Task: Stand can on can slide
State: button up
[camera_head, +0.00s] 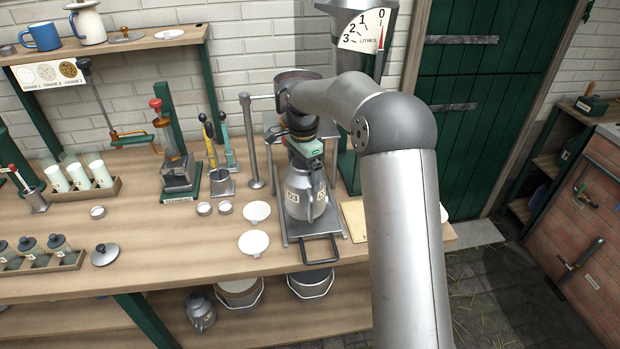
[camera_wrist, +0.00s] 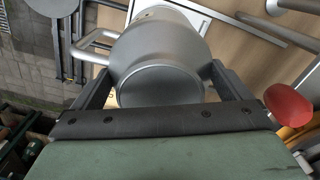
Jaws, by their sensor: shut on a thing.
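A grey metal can (camera_head: 303,200) marked 03 is upright over the can slide (camera_head: 335,222). The can slide is a flat metal frame with a dark loop handle at its front. My gripper (camera_head: 306,160), with a green body, is above the can and shut on its upper part. In the wrist view my gripper's (camera_wrist: 165,85) dark fingers lie on both sides of the round can (camera_wrist: 160,50); a loop handle shows on the can's left. I cannot tell whether the can's base touches the slide or hangs just above it.
White saucers (camera_head: 253,243) and small cups lie left of the slide. A metal post (camera_head: 251,140) stands behind left. Buckets (camera_head: 311,282) stand below the bench. The bench front left of the saucers is partly clear.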

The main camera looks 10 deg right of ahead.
jog(key=shift+w+d+f, duration=0.35)
jog(key=shift+d+f, duration=0.35)
jog(key=shift+f, duration=0.15)
jog(key=f, duration=0.2)
jog(key=f+p, duration=0.1)
jog(key=shift+w+d+f, duration=0.1)
jog(key=shift+d, duration=0.15)
jog(key=shift+f, duration=0.35)
jog(key=shift+f, duration=0.15)
jog(key=o, duration=1.6)
notch_tip(320, 180, up, 12)
jog(key=b, duration=0.2)
jog(key=s+r+n, duration=0.3)
jog(key=s+n, duration=0.4)
jog(key=s, duration=1)
jog(key=s+f+n, duration=0.2)
jog(key=s, duration=0.5)
jog(key=s+f+n, duration=0.2)
jog(key=s, duration=0.5)
jog(key=s+f+n, duration=0.2)
jog(key=s+f, duration=0.1)
jog(key=s, duration=0.5)
jog(key=shift+s+d+n+t, duration=0.1)
jog(key=shift+n+t, duration=0.3)
